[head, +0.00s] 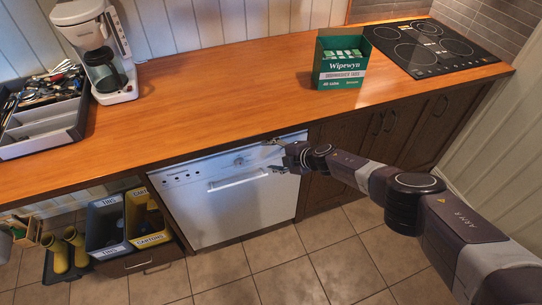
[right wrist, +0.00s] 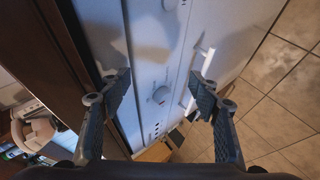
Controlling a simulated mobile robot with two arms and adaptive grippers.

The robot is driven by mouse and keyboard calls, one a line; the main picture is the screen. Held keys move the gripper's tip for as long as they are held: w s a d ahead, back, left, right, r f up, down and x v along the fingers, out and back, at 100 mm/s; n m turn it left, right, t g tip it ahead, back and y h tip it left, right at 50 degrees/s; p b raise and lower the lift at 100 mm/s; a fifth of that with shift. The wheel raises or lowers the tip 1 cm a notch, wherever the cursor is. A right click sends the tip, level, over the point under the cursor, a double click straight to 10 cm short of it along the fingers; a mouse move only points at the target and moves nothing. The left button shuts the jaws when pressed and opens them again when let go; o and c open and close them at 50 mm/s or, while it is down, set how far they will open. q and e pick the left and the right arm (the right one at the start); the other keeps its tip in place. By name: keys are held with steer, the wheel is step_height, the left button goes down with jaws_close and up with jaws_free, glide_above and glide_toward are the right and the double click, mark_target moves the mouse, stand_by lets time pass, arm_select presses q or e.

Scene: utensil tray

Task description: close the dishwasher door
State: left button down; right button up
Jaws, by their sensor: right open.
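The white dishwasher door (head: 240,205) stands upright under the wooden counter. I cannot tell whether it is fully flush. My right gripper (head: 277,156) is open and empty in front of the door's upper right corner. Contact with the door cannot be told. My left gripper is out of view.
The wooden counter (head: 225,85) overhangs the door. It carries a utensil tray (head: 50,127), a coffee maker (head: 103,55), a green tablet box (head: 341,68) and a black cooktop (head: 425,45). Sorting bins (head: 105,228) stand left of the dishwasher. The tiled floor (head: 290,265) in front is clear.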

steer(key=shift+r, duration=0.15)
steer(key=v, duration=0.7)
steer(key=shift+s+d+r, duration=0.15)
steer(key=shift+s+d, duration=0.1)
stand_by(0.5)
stand_by(0.4)
